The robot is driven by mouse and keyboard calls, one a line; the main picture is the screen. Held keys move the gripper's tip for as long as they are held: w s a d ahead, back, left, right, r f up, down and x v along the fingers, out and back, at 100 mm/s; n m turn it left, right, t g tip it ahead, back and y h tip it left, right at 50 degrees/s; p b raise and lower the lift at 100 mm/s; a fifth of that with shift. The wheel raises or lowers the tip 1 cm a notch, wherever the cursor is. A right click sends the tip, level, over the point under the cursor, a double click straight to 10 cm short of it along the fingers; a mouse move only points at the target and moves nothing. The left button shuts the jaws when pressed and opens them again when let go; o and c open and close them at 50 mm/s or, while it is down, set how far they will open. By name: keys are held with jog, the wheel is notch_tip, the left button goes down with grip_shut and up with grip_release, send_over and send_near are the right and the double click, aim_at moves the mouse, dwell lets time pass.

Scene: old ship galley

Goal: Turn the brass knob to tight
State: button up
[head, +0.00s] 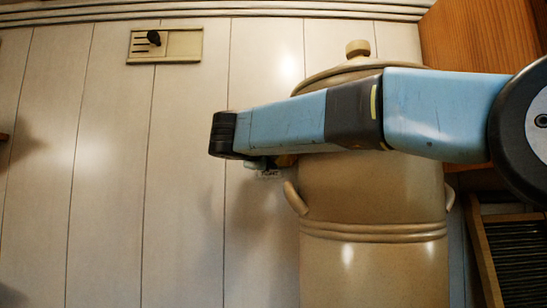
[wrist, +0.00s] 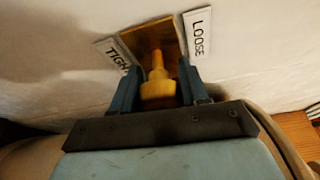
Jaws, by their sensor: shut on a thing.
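The brass knob (wrist: 157,88) shows in the wrist view, in front of a brass plate (wrist: 152,38) on the pale wall. A "TIGHT" label (wrist: 116,54), partly cut off by my finger, is left of the plate. A "LOOSE" label (wrist: 199,36) is to its right. My gripper (wrist: 158,90) has its blue fingers on both sides of the knob and is shut on it. The knob's narrow stem points up in the picture, toward the plate. In the head view my arm hides most of the knob; a small label (head: 269,174) shows below my gripper (head: 262,162).
A large tan lidded urn (head: 372,215) with side handles stands behind and below my arm. A wooden cabinet (head: 480,40) and a slatted rack (head: 518,250) are at the right. The wall left of my gripper is mostly clear.

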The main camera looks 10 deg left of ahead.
jog(key=shift+w+d+f, duration=0.1)
jog(key=shift+f, duration=0.1)
jog(key=o, duration=1)
jog(key=shift+o, duration=0.2)
jog(key=shift+r, duration=0.1)
jog(key=shift+s, duration=0.25)
jog(key=s+a, duration=0.2)
jog(key=s, duration=1.1)
jog(key=shift+r, duration=0.3)
jog(key=shift+s, duration=0.1)
